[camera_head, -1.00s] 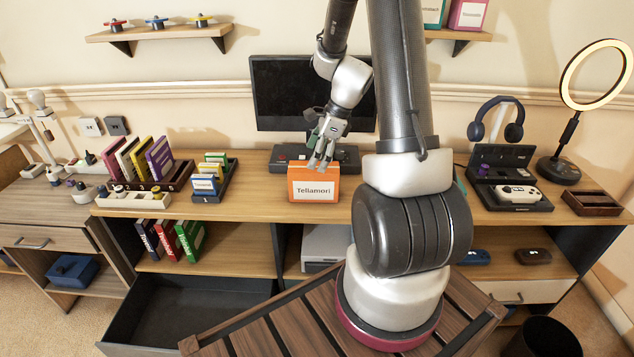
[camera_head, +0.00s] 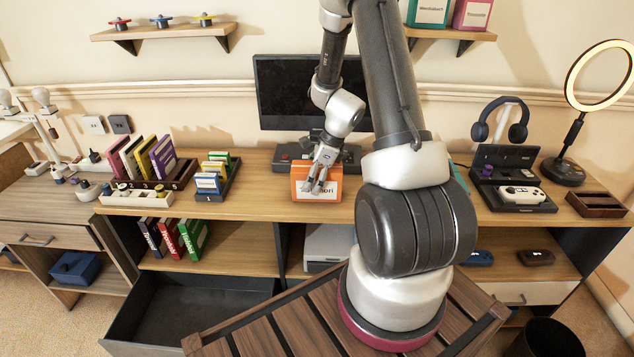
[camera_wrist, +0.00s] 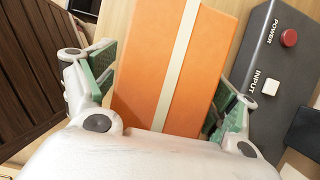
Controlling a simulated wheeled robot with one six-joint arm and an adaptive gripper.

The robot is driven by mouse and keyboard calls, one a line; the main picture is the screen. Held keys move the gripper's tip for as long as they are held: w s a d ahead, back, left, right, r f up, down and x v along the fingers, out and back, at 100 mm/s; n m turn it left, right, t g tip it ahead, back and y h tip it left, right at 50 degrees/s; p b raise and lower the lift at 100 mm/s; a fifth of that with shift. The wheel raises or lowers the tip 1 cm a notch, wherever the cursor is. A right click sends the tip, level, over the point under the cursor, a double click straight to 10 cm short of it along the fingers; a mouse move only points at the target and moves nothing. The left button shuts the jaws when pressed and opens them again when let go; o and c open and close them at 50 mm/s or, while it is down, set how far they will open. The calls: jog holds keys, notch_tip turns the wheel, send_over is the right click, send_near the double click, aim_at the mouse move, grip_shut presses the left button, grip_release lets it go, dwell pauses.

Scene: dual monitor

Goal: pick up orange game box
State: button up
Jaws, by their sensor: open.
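The orange game box (camera_head: 300,190) stands upright on the desk in front of the monitor, its white label partly hidden by my gripper in the head view. In the wrist view the orange box (camera_wrist: 205,70) fills the middle, with a pale stripe along it. My gripper (camera_head: 318,186) is over the box. In the wrist view my gripper (camera_wrist: 165,100) is open, with one green-padded finger on each side of the box. The left finger looks close to the box's side; I cannot tell whether either finger touches it.
A dark control panel (camera_wrist: 275,75) with a red button lies close beside the box, behind it in the head view. The monitor (camera_head: 290,95) stands behind. Small game boxes (camera_head: 212,180) stand in a rack to the left. The desk in front of the box is clear.

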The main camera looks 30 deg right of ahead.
jog(key=shift+f, duration=0.2)
jog(key=c, duration=0.9)
